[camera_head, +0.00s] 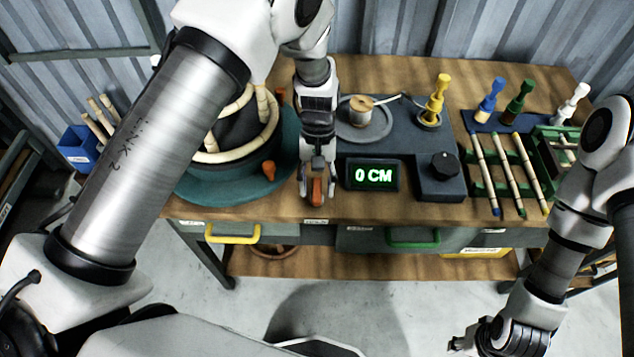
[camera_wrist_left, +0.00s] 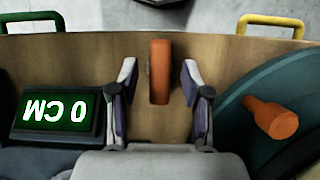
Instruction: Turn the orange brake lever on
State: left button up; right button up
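The orange brake lever (camera_wrist_left: 159,72) stands between the two fingers of my left gripper in the left wrist view, with a gap on each side. In the head view, the orange piece (camera_head: 317,190) shows between the fingertips, near the table's front edge. My left gripper (camera_head: 316,197) is open around it and points down; the fingers do not appear to touch it. Its base is partly hidden by the gripper. My right gripper (camera_head: 466,344) hangs low at the bottom right, away from the table, and its fingers are too unclear to judge.
A teal turntable (camera_head: 195,190) with an orange knob (camera_head: 268,170) and rattan rings (camera_head: 238,152) stands left of my left gripper. A display (camera_head: 373,175) reading 0 CM and a black dial (camera_head: 444,163) stand right. Rattan sticks (camera_head: 508,172) lie on a green rack further right.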

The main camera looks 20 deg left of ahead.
pick_arm(q)
jog(key=v, duration=1.2)
